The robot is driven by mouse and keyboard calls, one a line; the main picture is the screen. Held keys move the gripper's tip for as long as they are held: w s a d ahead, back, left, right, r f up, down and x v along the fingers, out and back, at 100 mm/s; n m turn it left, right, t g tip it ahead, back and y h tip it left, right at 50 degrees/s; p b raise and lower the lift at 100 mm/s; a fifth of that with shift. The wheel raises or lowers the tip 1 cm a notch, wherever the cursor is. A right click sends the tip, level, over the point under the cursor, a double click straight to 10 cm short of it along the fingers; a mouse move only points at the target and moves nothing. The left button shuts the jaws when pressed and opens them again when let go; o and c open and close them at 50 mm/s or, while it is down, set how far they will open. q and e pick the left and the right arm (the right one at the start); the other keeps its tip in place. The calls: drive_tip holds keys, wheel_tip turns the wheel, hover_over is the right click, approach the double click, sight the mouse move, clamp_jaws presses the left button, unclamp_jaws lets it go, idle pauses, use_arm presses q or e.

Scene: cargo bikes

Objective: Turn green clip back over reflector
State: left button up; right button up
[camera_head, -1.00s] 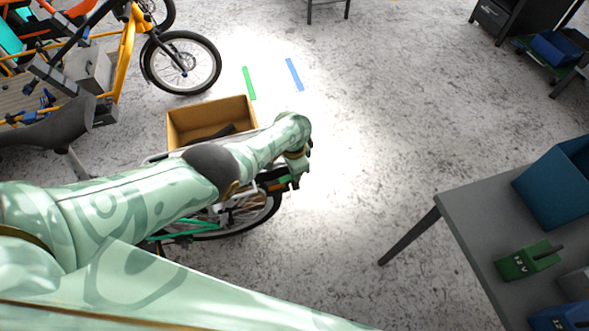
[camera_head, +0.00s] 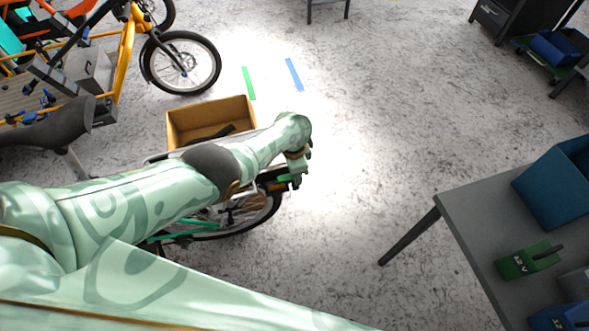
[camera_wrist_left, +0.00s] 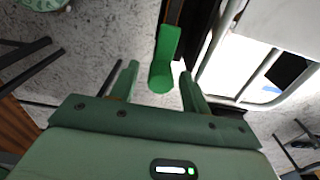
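The green clip (camera_wrist_left: 163,62) shows in the left wrist view as a bright green bar with a rounded near end, beside the bike's black and white rear parts. My left gripper (camera_wrist_left: 160,80) is open, its two dark green fingers on either side of the clip's near end, with a visible gap on each side. In the head view my left gripper (camera_head: 297,172) is at the rear of the bike (camera_head: 245,215), mostly hidden by my own wrist. I cannot make out the reflector. My right gripper is not in view.
A brown cargo box (camera_head: 212,118) with a dark item inside sits on the bike. A grey table (camera_head: 480,210) at the right holds a blue bin (camera_head: 560,185) and a green box (camera_head: 527,260). A yellow bike (camera_head: 125,50) stands at upper left. The middle floor is clear.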

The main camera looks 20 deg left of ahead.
use_arm(q)
wheel_tip(320, 180, up, 16)
drive_tip(key=p, duration=1.2)
drive_tip(key=shift+s+a+r+p, duration=0.15)
drive_tip(key=shift+a+p, duration=0.05)
drive_tip(key=shift+p, duration=0.1)
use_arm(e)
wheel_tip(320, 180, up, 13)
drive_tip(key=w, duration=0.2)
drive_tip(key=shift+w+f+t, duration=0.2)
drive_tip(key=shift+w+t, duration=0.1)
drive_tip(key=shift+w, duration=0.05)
